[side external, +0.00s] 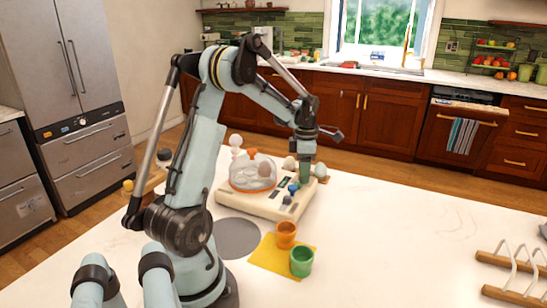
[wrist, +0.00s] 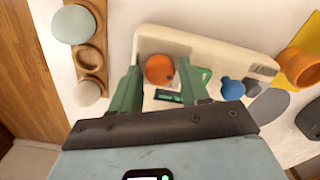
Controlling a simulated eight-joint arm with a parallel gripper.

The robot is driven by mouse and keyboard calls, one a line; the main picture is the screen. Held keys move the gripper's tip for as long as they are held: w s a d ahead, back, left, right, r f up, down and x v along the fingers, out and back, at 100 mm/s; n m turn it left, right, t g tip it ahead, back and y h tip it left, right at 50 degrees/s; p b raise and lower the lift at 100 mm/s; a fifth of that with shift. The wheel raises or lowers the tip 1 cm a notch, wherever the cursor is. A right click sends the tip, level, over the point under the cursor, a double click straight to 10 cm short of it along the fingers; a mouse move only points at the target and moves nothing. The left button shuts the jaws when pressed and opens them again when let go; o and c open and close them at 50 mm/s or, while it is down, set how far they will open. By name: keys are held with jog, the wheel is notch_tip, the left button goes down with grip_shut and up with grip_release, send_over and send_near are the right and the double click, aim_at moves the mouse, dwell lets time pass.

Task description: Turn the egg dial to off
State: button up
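The cream egg cooker (side external: 262,205) stands on the white counter with a clear dome (side external: 252,172) at its left side. In the wrist view, its pale body (wrist: 215,48) carries a round orange dial (wrist: 159,69) and a blue dial (wrist: 232,88). I cannot tell from labels which one is the egg dial. My gripper (wrist: 160,70) points down over the cooker, its green fingers apart on either side of the orange dial, and looks open. Contact with the dial cannot be made out. In the side view, my gripper (side external: 305,172) is at the panel's far right end, hiding the orange dial.
A wooden holder (wrist: 88,57) with pale egg-like pieces lies beside the cooker. An orange cup (side external: 286,234) and a green cup (side external: 301,261) stand on a yellow mat (side external: 270,263). A grey round mat (side external: 237,238) lies nearby. The counter's right side is mostly clear, with a wooden rack (side external: 512,277) there.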

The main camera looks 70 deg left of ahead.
jog(key=shift+r, duration=0.15)
notch_tip(320, 180, up, 12)
dwell(0.6)
jog(key=d+m+t+y, duration=0.1)
jog(key=d+m+t, duration=0.2)
jog(key=d+m, duration=1.25)
jog(key=s+d+f+m+t, duration=0.2)
jog(key=d+m, duration=0.4)
jog(key=m, duration=0.2)
jog(key=s+d+f+m+t+h, duration=0.1)
jog(key=s+d+f+m+t, duration=0.1)
jog(key=d+m, duration=0.4)
jog(key=shift+s+d+m, duration=0.35)
jog(key=shift+s+m, duration=0.5)
jog(key=shift+m, duration=0.2)
